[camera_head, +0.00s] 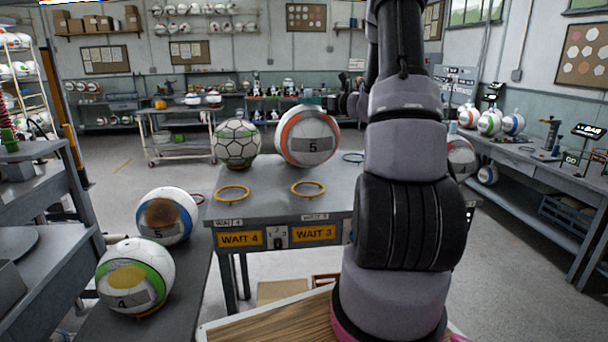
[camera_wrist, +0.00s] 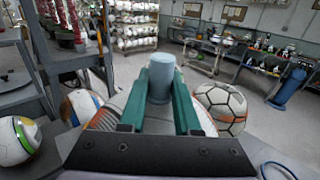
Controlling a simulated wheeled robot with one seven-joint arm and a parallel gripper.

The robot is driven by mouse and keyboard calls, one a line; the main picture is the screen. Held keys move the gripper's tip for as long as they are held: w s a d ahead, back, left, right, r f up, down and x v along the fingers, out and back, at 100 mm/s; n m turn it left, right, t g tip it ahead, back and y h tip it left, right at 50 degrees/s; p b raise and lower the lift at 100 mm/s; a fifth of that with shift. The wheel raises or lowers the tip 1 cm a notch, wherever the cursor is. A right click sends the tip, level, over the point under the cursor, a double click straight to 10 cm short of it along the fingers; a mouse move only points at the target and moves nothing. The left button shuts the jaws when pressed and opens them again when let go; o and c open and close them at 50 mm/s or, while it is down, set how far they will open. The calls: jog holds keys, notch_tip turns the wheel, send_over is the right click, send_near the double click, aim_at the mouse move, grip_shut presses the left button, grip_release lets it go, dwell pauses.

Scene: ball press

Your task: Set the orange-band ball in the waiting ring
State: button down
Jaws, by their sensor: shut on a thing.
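The orange-band ball (camera_head: 307,137), white with a grey "5" patch, is at the back of the grey table, behind the right orange ring; I cannot tell whether it touches the tabletop. In the wrist view my gripper (camera_wrist: 161,88) has its teal fingers shut on a blue-grey knob (camera_wrist: 162,72) over this ball, whose white side (camera_wrist: 118,108) shows beside the fingers. Two flat orange rings lie empty: one (camera_head: 308,189) behind the WAIT 3 sign (camera_head: 314,233), one (camera_head: 233,193) behind the WAIT 4 sign (camera_head: 240,238). My arm hides the table's right part.
A green-seamed ball (camera_head: 236,143) stands close left of the orange-band ball; it also shows in the wrist view (camera_wrist: 221,106). A blue-band ball (camera_head: 167,215) and a green-band ball (camera_head: 135,277) rest on the left bench. A blue ring (camera_head: 353,157) lies near my arm.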

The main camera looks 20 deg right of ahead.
notch_tip(320, 180, down, 9)
jog(key=shift+f, duration=0.2)
dwell(0.3)
jog(key=shift+f, duration=0.2)
jog(key=c, duration=0.6)
grip_release()
jog(key=shift+f, duration=0.1)
